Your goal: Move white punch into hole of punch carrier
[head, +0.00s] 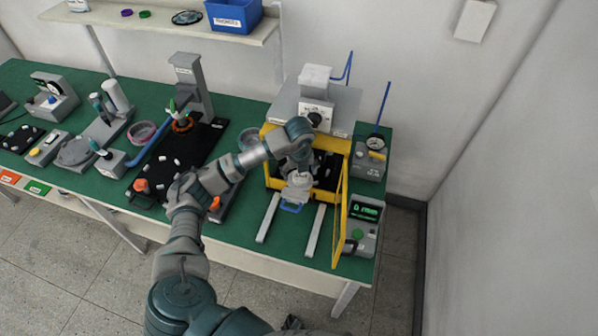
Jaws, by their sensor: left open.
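My left gripper (298,172) is open and points down inside the yellow-framed press station (343,143). Directly under it is a small pale part with a blue handle (291,208), which looks like the punch carrier; its hole cannot be made out. I cannot pick out the white punch for certain; the gripper hides much of this spot. Whether the fingers touch anything is too small to tell. My right gripper is not in view.
The yellow door (340,222) stands open to the right of two pale rails (314,231). A grey control box with a green display (366,211) sits beside it. A black board (181,160) with small parts lies left on the green bench (230,232).

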